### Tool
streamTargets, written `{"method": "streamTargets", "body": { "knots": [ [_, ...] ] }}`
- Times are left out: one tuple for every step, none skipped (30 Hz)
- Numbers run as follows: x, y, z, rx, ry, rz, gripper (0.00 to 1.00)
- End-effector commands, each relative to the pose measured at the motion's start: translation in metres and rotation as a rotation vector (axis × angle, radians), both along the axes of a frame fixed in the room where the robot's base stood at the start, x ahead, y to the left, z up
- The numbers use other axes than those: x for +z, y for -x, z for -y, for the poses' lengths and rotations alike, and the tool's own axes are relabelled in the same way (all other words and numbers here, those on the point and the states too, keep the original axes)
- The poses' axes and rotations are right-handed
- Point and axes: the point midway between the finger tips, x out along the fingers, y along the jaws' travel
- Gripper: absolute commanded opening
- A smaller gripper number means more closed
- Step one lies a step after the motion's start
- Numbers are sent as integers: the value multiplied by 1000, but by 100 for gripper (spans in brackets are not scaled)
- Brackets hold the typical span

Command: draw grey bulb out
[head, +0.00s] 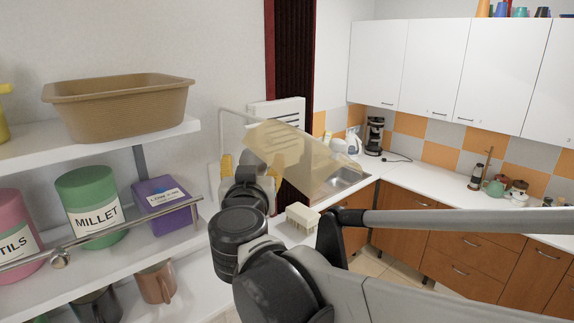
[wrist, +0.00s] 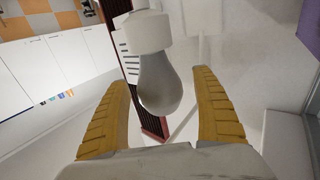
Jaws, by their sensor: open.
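The grey bulb (wrist: 158,85) hangs with its round end toward me in the wrist view, and its upper end meets a white socket (wrist: 146,32). My gripper (wrist: 164,78) is open, with one ridged yellow finger on each side of the bulb. A gap shows between the bulb and each finger. In the head view my gripper (head: 247,163) is at a tan see-through shade (head: 300,150), partly behind my own arm. I cannot make out the bulb clearly in the head view.
At the left, a shelf (head: 160,133) holds a brown basket (head: 120,105). Below it stand a green millet canister (head: 88,205), a purple box (head: 160,193) and a rail. A counter (head: 420,185) with a sink (head: 345,178) lies at the right. A white block (head: 302,215) sits below my gripper.

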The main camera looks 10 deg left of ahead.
Motion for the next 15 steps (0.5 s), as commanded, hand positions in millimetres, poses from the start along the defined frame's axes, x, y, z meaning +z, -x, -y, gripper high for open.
{"method": "streamTargets", "body": {
  "knots": [
    [0, 0, 0, 0, 0, 0, 76],
    [0, 0, 0, 0, 0, 0, 68],
    [0, 0, 0, 0, 0, 0, 56],
    [0, 0, 0, 0, 0, 0, 47],
    [0, 0, 0, 0, 0, 0, 37],
    [0, 0, 0, 0, 0, 0, 25],
    [0, 0, 0, 0, 0, 0, 20],
    [0, 0, 0, 0, 0, 0, 20],
    [0, 0, 0, 0, 0, 0, 20],
    [0, 0, 0, 0, 0, 0, 20],
    [0, 0, 0, 0, -1, 0, 20],
    [0, 0, 0, 0, -1, 0, 20],
    [0, 0, 0, 0, -1, 0, 20],
    [0, 0, 0, 0, -1, 0, 20],
    [0, 0, 0, 0, -1, 0, 20]
  ]
}}
